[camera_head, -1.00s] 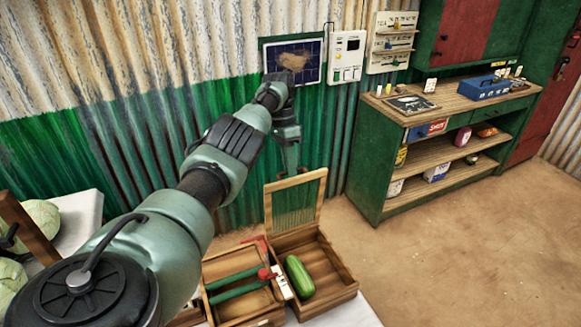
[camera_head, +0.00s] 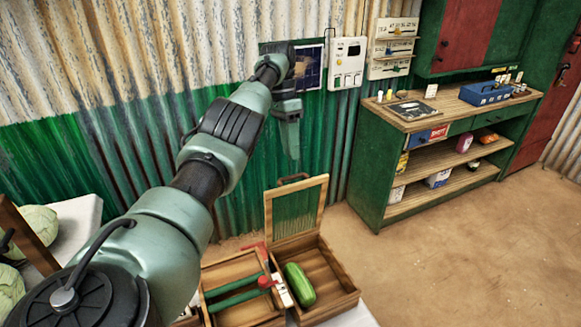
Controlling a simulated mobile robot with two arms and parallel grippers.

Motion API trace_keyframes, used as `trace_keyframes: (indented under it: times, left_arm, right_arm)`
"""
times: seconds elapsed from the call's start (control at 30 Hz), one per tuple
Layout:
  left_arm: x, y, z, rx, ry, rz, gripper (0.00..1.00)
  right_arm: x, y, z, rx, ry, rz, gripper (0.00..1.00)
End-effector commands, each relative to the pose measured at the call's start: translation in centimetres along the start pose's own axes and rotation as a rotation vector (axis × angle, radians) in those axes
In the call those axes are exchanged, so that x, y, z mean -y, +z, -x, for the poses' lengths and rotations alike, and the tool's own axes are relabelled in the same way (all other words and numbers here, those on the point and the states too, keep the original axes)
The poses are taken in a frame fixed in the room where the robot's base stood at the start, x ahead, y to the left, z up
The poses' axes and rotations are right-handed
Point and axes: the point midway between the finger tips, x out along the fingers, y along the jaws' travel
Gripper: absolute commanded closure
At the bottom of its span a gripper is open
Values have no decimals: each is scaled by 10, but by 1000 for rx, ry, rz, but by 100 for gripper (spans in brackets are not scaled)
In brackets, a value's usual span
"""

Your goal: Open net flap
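The net flap (camera_head: 296,214), a wooden frame with green netting and a dark handle on its top edge, stands upright at the back of a wooden box (camera_head: 340,290). The box is open on top, and a green cucumber (camera_head: 299,284) lies in it. My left gripper (camera_head: 291,152) points down above the flap's handle, apart from it, in front of the corrugated wall. Its fingers overlap from this angle, so its opening cannot be told. My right gripper is not in view.
A second wooden box (camera_head: 232,281) with green bars and a red knob adjoins on the left. Cabbages (camera_head: 38,228) lie at the far left. A green shelf unit (camera_head: 366,165) stands at right, with bare floor before it.

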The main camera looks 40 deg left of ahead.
Motion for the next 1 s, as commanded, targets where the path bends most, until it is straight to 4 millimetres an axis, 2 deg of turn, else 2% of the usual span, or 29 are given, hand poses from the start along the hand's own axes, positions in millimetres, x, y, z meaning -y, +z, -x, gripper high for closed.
trace_keyframes:
  times: [0.03,0.07,0.2,0.4,0.63,1.0]
  left_arm:
    - [-6,-1,19,-2,0,0,66]
    - [-9,0,27,-1,0,1,66]
    - [-22,0,64,0,3,1,66]
    - [-28,0,87,3,2,1,66]
    - [-32,0,101,3,2,2,66]
    - [-32,0,101,3,2,1,66]
  right_arm:
    - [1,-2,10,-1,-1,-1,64]
    - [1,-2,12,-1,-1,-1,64]
    - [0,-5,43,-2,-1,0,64]
    - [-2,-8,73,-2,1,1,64]
    - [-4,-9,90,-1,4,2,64]
    - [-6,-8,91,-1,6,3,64]
